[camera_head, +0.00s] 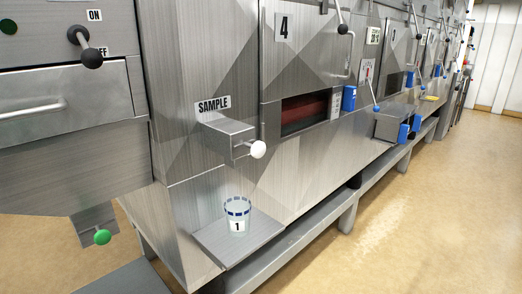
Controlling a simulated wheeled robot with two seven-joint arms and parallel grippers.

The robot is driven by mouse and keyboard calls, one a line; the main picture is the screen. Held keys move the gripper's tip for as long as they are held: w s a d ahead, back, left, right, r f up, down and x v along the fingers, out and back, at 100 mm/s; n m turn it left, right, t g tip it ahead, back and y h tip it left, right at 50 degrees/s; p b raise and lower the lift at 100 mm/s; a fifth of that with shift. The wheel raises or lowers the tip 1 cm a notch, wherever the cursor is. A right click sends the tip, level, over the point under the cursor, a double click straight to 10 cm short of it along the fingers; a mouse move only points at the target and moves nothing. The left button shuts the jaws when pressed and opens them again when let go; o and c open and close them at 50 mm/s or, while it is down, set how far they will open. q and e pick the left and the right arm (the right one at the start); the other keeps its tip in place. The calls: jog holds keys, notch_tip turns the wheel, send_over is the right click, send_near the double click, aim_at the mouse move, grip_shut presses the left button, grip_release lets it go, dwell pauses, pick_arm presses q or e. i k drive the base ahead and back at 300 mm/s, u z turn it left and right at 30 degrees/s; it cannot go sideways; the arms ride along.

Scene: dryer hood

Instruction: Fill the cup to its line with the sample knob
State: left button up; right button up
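A clear cup (237,216) marked "1" stands upright on a small metal shelf (215,241) at the lower front of the machine. A band of dark blue dashes runs around the cup near its rim. I cannot make out any contents in it. The white sample knob (258,149) sticks out from the front of a metal box (228,135) under the "SAMPLE" label (213,106). The box is above the cup. Neither of my grippers shows in the head view.
An ON/OFF lever with a black ball (92,58) and a drawer with a bar handle (32,110) are at the left. A green knob (102,237) hangs low at the left. Blue-handled parts (349,98) line the machine farther right. The floor (400,220) at right is clear.

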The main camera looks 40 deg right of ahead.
aim_at(258, 149)
jog(key=u, duration=1.35)
jog(key=i, duration=0.4)
jog(key=z, duration=2.45)
